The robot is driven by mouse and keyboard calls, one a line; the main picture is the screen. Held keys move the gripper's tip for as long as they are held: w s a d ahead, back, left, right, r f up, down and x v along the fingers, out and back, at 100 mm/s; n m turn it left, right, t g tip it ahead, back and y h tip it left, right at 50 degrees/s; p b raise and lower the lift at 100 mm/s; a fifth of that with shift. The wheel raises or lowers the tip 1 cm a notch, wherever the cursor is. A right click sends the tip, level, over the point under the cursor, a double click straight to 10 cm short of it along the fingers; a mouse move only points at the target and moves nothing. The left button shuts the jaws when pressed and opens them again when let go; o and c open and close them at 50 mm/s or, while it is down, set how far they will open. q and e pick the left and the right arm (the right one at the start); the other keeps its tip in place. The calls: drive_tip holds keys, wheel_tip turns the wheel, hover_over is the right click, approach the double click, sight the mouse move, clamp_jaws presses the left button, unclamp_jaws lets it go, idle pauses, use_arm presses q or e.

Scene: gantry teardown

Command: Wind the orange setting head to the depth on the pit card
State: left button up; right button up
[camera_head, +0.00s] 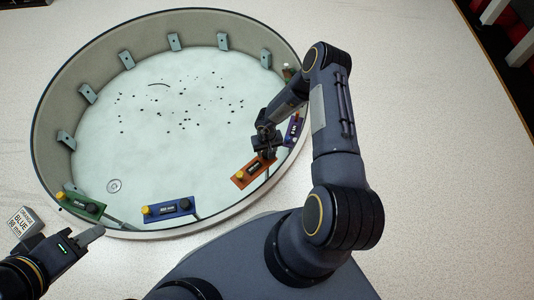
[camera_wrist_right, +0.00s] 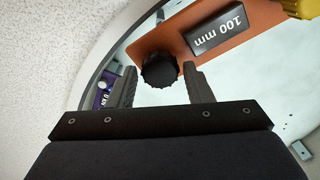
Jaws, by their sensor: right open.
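The orange setting head (camera_head: 245,181) sits at the near right rim of the round pit. In the right wrist view its orange plate (camera_wrist_right: 205,18) carries a black knob (camera_wrist_right: 160,70), a display (camera_wrist_right: 220,29) reading 100 mm upside down, and a yellow knob (camera_wrist_right: 303,7). My right gripper (camera_wrist_right: 160,85) is open, with its fingers on either side of the black knob; contact cannot be told. The pit card (camera_head: 27,222) lies at the left; its small print seems to read ORANGE, BLUE and 98 mm. My left gripper (camera_head: 92,235) is by the green head; its finger gap is not visible.
A blue head (camera_head: 168,210), a green head (camera_head: 82,204) and a purple head (camera_head: 293,128) also stand along the pit rim (camera_head: 150,235). Several grey brackets line the far wall. The pit floor (camera_head: 160,140) has dark specks and a small round fitting (camera_head: 114,186).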

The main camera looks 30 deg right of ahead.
drive_tip(key=shift+f, duration=0.45)
drive_tip(key=c, duration=0.7)
